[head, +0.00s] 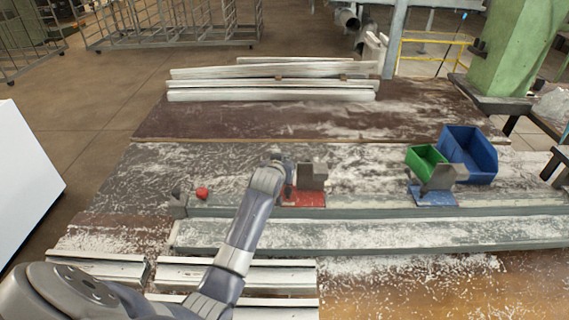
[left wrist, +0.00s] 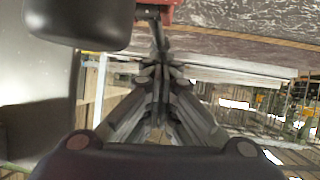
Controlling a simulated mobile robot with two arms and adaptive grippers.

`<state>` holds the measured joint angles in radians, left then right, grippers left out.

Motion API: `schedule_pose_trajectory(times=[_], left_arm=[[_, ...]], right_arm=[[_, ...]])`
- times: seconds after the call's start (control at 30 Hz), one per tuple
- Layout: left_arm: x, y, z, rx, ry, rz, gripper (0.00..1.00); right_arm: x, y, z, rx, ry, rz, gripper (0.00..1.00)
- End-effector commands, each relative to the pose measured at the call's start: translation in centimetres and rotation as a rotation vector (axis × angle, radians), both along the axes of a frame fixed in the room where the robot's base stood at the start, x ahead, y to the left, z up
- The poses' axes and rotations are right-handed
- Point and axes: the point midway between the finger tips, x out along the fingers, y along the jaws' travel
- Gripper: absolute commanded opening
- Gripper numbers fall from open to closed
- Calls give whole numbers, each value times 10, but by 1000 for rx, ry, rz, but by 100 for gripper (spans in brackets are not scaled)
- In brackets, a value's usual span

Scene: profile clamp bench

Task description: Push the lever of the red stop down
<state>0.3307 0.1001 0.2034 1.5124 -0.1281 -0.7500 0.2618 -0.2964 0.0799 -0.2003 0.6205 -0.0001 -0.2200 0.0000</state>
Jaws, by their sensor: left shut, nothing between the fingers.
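The red stop (head: 308,199) sits on the grey rail in the middle of the bench, with an upright grey block (head: 313,177) on its red base. My left arm reaches in from the lower left, and my left gripper (head: 288,182) is right at the left side of the red stop, partly hidden behind my wrist. In the left wrist view my left gripper (left wrist: 159,85) is shut and empty, its fingertips close below a red part (left wrist: 154,12). I cannot tell the stop's lever apart from the fingers, nor whether they touch. My right gripper is not in view.
A blue stop (head: 434,197) with a grey block stands farther right on the rail (head: 370,212). Behind it are a green bin (head: 425,160) and a blue bin (head: 470,153). A red knob (head: 202,193) is at the rail's left end. Pale profiles (head: 270,90) lie at the back.

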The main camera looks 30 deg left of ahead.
Motion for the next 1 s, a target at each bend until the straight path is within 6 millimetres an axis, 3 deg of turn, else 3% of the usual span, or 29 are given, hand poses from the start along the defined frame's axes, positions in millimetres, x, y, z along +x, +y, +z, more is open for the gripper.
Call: schedule_pose_trajectory(times=[0.3,1.0], left_arm=[[9,6,-8,2,-6,1,0],[11,7,-16,0,0,1,0]], right_arm=[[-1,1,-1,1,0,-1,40],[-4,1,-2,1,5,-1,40]])
